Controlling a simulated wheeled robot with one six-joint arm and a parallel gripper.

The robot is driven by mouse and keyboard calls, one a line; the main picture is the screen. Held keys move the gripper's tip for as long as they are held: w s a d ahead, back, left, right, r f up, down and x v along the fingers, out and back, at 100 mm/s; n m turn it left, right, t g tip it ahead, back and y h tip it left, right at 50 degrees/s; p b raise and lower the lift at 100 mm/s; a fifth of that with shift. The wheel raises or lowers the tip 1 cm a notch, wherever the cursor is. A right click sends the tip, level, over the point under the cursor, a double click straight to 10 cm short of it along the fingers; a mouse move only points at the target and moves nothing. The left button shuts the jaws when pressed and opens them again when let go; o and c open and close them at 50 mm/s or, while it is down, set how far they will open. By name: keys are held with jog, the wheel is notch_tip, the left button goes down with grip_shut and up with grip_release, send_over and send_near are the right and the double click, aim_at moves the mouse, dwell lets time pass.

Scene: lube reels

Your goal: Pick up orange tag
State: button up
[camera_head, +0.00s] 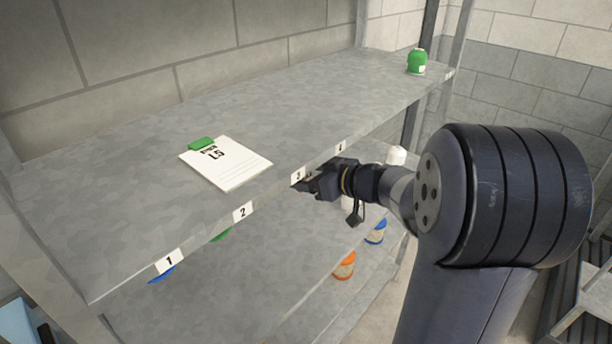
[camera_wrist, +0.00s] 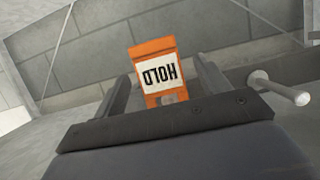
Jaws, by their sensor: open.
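The orange tag (camera_wrist: 157,70) shows in the wrist view with a white label reading HOLD, seen upside down. It appears between the two fingers of my gripper (camera_wrist: 162,74), just beyond or between their tips; I cannot tell the exact depth. The fingers stand apart, with gaps on both sides of the tag, and do not appear to touch it. In the head view my gripper (camera_head: 309,184) is at the front edge of the upper shelf, near label 3. The tag cannot be made out there.
A pale rod (camera_wrist: 285,90) with a round end is right of my fingers.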

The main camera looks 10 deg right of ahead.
jog(key=shift+c, duration=0.5)
jog(key=c, duration=1)
jog(key=shift+o, duration=0.2)
jog(key=shift+r, duration=0.2)
jog(key=s+d, duration=1)
jog(key=s, duration=0.4)
jog(key=shift+s+d+r+b, duration=0.15)
jog(key=shift+s+d+b, duration=0.2)
jog(key=shift+b, duration=0.1)
